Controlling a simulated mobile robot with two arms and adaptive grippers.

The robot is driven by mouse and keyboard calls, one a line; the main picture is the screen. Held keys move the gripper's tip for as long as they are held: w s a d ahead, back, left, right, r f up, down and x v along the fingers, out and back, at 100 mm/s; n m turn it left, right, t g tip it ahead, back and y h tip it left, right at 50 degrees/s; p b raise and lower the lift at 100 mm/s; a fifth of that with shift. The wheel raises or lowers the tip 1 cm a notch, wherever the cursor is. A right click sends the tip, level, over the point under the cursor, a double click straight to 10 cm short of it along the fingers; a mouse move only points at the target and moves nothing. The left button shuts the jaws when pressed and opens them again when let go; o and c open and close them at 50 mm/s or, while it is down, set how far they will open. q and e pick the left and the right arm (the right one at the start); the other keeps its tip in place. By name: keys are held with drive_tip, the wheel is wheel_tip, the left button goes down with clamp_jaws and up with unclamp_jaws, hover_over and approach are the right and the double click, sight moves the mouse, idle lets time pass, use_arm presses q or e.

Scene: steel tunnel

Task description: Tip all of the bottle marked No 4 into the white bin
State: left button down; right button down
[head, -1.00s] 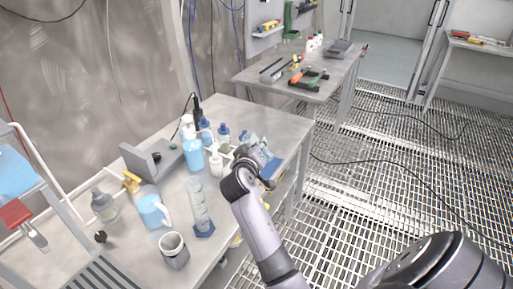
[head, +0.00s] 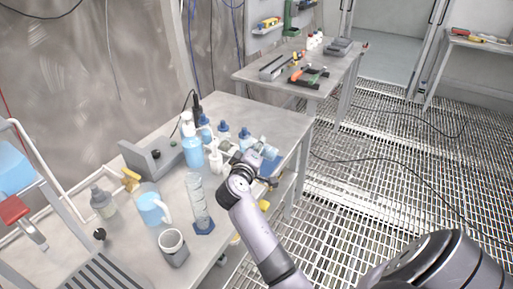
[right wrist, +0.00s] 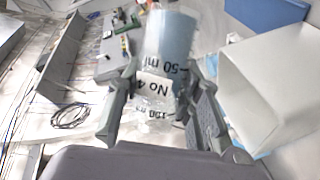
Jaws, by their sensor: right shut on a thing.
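The clear bottle marked No 4 (right wrist: 158,70) is between the fingers of my right gripper (right wrist: 160,105), which is shut on it. Pale blue shows at its far end, by the 50 ml mark. In the head view the bottle (head: 268,147) looks tilted at the end of my right arm, above the table's right side. The white bin (right wrist: 268,85) is just right of the bottle in the right wrist view, its inside partly seen. In the head view I cannot make the bin out clearly behind the gripper. My left gripper is out of view.
Blue-capped bottles (head: 223,130), a pale blue wash bottle (head: 192,150), a tall cylinder (head: 199,205), a jug (head: 151,205) and a grey mug (head: 173,247) crowd the table (head: 263,118). The grated floor (head: 370,190) to the right is open apart from a cable.

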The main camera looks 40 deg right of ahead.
drive_tip(key=shift+f, duration=0.1)
idle(0.3)
drive_tip(key=shift+f+n+h+b, duration=0.4)
drive_tip(key=shift+f+n, duration=0.05)
drive_tip(key=shift+n, duration=0.75)
drive_tip(key=shift+a+f, duration=0.1)
drive_tip(key=shift+w+a+f+n+h+b, duration=0.1)
drive_tip(key=shift+f+n+h+b, duration=0.1)
drive_tip(key=shift+n, duration=0.35)
drive_tip(key=shift+w+a+f+n+h+b, duration=0.1)
drive_tip(key=shift+f+n+h+b, duration=0.1)
drive_tip(key=shift+n, duration=0.35)
drive_tip(key=shift+r, duration=0.1)
drive_tip(key=shift+w+a+n+t+h, duration=0.15)
drive_tip(key=shift+n+t+h, duration=0.15)
drive_tip(key=shift+n, duration=0.9)
drive_tip(key=shift+r, duration=0.15)
